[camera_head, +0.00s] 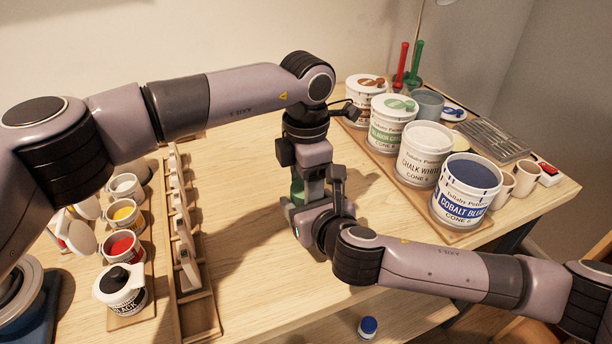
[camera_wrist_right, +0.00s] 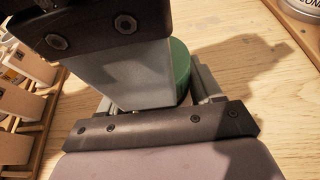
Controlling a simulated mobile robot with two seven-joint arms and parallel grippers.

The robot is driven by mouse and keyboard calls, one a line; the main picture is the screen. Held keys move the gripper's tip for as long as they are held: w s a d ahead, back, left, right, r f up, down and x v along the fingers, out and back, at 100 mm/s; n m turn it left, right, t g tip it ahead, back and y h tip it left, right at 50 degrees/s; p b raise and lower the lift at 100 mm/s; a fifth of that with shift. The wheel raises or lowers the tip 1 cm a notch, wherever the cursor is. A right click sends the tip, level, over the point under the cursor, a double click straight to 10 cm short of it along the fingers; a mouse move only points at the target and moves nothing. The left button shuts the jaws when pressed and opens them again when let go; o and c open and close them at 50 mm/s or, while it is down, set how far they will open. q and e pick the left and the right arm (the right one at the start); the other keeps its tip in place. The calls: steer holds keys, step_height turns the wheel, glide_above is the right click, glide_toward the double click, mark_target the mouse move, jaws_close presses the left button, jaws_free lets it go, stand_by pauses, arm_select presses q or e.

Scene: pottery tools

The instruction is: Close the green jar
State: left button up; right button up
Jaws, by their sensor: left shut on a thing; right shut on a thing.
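The green jar (camera_head: 297,188) stands near the middle of the table, mostly hidden by my grippers. In the right wrist view its round, dark green side (camera_wrist_right: 181,66) shows behind a grey finger. My left gripper (camera_head: 308,190) comes down from above and is shut on the jar's upper part. My right gripper (camera_head: 298,212) reaches in from the right, low down, and is shut on the jar too. The two grippers are very close together. I cannot tell lid from body, or how the lid sits.
Large glaze tubs, including a cobalt blue one (camera_head: 465,190), stand on a board at the right. Open paint pots, including a red one (camera_head: 121,247), and a wooden rack (camera_head: 205,316) are at the left. A small blue-capped bottle (camera_head: 368,327) stands at the bottom.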

arm_select(q)
steer(key=shift+f, duration=0.45)
arm_select(e)
steer(key=shift+s, duration=0.1)
stand_by(0.4)
arm_select(q)
steer(key=shift+a+f, duration=0.1)
steer(key=shift+f, duration=0.25)
arm_select(e)
steer(key=shift+a, duration=0.15)
arm_select(q)
steer(key=shift+f, duration=0.15)
arm_select(e)
steer(key=shift+s+r, duration=0.1)
